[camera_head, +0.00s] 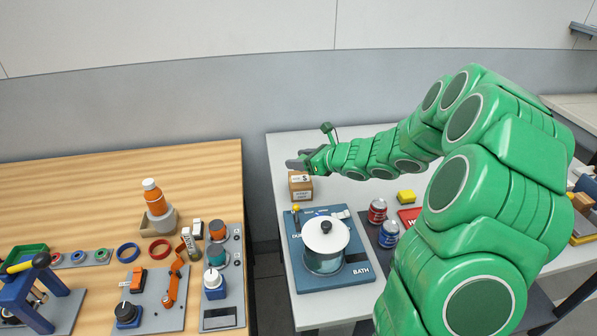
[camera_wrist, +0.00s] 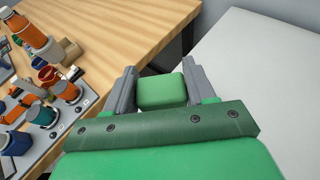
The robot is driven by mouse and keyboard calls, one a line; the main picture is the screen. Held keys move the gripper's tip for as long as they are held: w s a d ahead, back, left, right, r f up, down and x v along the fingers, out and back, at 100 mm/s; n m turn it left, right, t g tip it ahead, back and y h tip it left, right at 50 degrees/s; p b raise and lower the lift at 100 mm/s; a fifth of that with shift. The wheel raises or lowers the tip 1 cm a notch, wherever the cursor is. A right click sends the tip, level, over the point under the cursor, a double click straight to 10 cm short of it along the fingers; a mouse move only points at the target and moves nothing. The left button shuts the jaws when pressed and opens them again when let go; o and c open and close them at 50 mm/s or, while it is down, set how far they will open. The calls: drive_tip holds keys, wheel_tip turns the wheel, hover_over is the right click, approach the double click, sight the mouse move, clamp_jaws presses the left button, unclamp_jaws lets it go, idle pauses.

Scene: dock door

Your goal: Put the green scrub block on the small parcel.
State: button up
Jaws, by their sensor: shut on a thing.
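My gripper (camera_head: 301,163) is above the back left of the white table in the head view. In the wrist view my gripper (camera_wrist: 158,85) is shut on the green scrub block (camera_wrist: 161,91), which sits between the two grey fingers. The block is hard to make out in the head view. The small parcel (camera_head: 301,188) is a brown cardboard box with a white label, on the white table just below my gripper in the head view. The parcel does not show in the wrist view.
A blue base with a white-lidded pot (camera_head: 325,236) stands in front of the parcel. A yellow block (camera_head: 406,196), a red can (camera_head: 377,211) and a blue can (camera_head: 388,234) stand to the right. A wooden table (camera_head: 90,190) with several tools is at left, across a gap.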

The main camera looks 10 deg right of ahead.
sight(298, 178)
drive_tip(key=shift+w+f, duration=0.75)
drive_tip(key=shift+f, duration=0.2)
drive_tip(key=shift+w+f, duration=0.75)
drive_tip(key=shift+f, duration=0.2)
drive_tip(key=shift+w+f, duration=0.15)
drive_tip(key=shift+f, duration=1.4)
drive_tip(key=shift+f, duration=0.15)
drive_tip(key=o, duration=1)
